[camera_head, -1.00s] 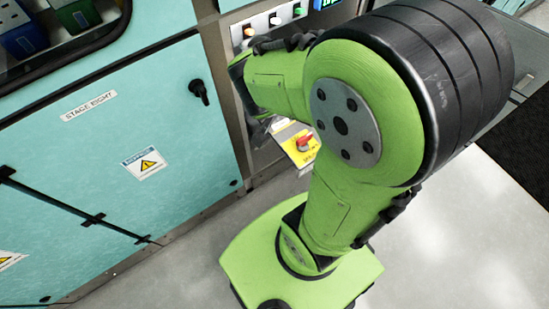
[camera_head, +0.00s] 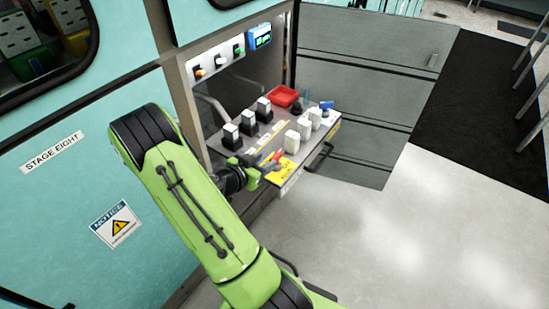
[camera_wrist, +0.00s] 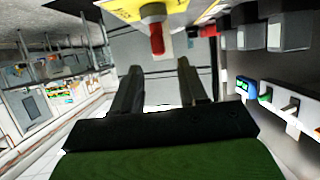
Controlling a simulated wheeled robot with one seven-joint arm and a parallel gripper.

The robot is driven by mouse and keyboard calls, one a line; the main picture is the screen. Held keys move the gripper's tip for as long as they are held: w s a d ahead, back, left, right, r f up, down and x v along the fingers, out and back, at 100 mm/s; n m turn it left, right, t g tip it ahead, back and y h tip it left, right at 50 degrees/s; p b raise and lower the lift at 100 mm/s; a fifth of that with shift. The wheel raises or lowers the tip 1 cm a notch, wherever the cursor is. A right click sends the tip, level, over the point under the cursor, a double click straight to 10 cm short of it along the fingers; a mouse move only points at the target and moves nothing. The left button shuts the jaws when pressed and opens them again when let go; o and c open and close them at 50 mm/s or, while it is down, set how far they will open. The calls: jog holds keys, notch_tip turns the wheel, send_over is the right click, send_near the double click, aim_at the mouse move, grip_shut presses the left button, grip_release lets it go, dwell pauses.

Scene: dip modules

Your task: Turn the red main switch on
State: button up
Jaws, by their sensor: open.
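The red main switch (camera_head: 273,157) has a red handle on a yellow plate (camera_head: 283,167), at the front left corner of a pull-out shelf (camera_head: 262,142) in the open cabinet. In the wrist view the red handle (camera_wrist: 156,36) shows at the top centre, standing out from its yellow plate (camera_wrist: 142,8). My gripper (camera_wrist: 158,78) is open and empty, with its two dark fingers apart just below the handle in that picture. In the head view my wrist is at the left of the switch and the fingers are hard to make out. I cannot tell whether they touch the handle.
Several black-and-white modules (camera_head: 264,110) and white modules (camera_head: 291,141) stand on the shelf. A red tray (camera_head: 285,96) and a blue knob (camera_head: 326,105) are farther back. A small panel with switches (camera_head: 220,60) is above. A grey open door (camera_head: 360,90) bounds the right; floor is clear in front.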

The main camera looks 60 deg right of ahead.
aim_at(274, 156)
jog(key=x, duration=0.7)
jog(key=shift+d+f+b, duration=0.15)
jog(key=shift+d+b, duration=0.1)
jog(key=shift+b, duration=0.05)
grip_shut()
